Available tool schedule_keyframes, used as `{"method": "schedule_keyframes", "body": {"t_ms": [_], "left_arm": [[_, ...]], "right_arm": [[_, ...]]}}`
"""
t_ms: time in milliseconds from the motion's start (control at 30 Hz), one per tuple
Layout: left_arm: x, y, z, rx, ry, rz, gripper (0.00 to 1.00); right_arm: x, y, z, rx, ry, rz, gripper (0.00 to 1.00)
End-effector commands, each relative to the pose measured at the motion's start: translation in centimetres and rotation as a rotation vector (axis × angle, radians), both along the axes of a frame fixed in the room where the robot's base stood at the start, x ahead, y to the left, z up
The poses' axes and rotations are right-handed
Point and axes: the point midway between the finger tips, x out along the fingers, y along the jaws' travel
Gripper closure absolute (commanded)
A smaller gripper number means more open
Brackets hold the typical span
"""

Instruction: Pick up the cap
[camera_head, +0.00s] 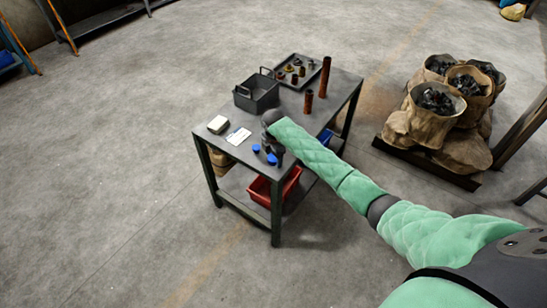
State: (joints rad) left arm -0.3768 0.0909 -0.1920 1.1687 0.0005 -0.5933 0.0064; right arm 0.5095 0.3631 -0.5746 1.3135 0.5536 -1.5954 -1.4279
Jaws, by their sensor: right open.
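Two small blue round pieces, which look like caps, are at the near part of the grey table (322,94). One blue cap (256,148) lies left of my right gripper (275,156). My left gripper is out of view.
A red bin (262,192) sits below. Filled sacks (436,102) stand right.

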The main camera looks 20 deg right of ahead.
Motion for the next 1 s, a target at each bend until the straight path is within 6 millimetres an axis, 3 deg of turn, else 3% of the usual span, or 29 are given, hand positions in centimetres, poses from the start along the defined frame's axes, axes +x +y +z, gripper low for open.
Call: {"method": "schedule_keyframes", "body": {"t_ms": [233, 400, 467, 933, 1000], "left_arm": [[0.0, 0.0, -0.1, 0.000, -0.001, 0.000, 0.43], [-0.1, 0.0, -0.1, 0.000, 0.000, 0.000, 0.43], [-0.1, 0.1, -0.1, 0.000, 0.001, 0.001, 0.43], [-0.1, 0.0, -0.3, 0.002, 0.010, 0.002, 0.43], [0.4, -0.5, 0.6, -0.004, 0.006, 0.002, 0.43]], "right_arm": [[0.0, 0.0, -0.1, 0.000, 0.000, 0.000, 0.33], [0.0, 0.0, -0.1, 0.000, 0.000, 0.000, 0.66], [0.0, 0.0, -0.1, -0.001, 0.000, 0.000, 0.75], [0.0, -0.1, 0.4, -0.001, 0.000, 0.000, 0.76], [0.1, -0.1, 0.9, -0.002, -0.001, 0.000, 0.76]]}}
